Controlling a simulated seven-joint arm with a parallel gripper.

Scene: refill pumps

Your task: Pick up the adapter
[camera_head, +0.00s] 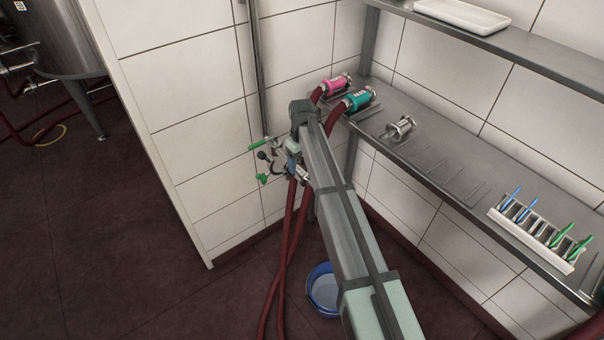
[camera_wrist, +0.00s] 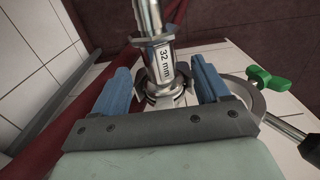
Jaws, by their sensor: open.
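In the head view my gripper (camera_head: 292,167) is by the tiled wall, mostly hidden by my arm. A small steel part (camera_head: 303,173) shows beside it. Another steel fitting (camera_head: 400,128) lies on the shelf.
Green-handled valves (camera_head: 264,178) are close by my gripper, and a green handle (camera_wrist: 269,80) shows at right in the wrist view. Pink (camera_head: 337,84) and teal (camera_head: 358,99) couplings with red hoses lie on the shelf (camera_head: 470,150). A blue bucket (camera_head: 322,285) stands below.

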